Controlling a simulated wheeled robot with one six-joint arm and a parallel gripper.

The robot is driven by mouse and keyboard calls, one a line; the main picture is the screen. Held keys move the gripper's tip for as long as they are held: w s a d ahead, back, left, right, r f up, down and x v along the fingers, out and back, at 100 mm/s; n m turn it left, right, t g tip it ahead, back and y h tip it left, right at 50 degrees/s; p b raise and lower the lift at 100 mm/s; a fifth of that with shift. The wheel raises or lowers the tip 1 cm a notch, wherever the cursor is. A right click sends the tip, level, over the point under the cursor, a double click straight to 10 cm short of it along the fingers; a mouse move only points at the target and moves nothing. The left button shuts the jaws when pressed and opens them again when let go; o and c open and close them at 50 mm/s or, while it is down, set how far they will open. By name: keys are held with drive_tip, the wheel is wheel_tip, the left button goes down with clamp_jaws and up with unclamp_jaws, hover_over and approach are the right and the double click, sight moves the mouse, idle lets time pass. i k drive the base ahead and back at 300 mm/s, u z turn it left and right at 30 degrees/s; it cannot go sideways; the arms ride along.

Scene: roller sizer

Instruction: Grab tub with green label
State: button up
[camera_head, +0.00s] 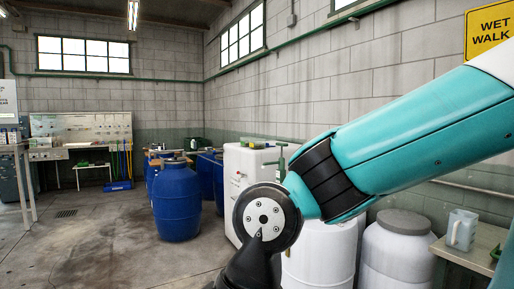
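I cannot make out a tub with a green label in the head view. My teal and black arm crosses the right half and bends down at the bottom centre. My gripper lies below the picture's edge and does not show, so I cannot see whether it holds anything. The arm hides part of the white drums and the space behind them.
A blue barrel (177,208) stands left of a white tank (239,165). Two white drums (318,258) (396,255) stand along the right wall. A pale jug (461,230) sits on a side table (470,257). Open floor (85,240) lies at left.

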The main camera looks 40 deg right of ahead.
sight(244, 141)
drive_tip(key=u, duration=0.1)
drive_tip(key=i, duration=4.1)
drive_tip(key=z, duration=0.45)
drive_tip(key=i, duration=2)
drive_tip(key=z, duration=1.35)
drive_tip(key=i, duration=1.8)
drive_tip(key=z, duration=0.85)
drive_tip(key=i, duration=0.35)
drive_tip(key=z, duration=0.2)
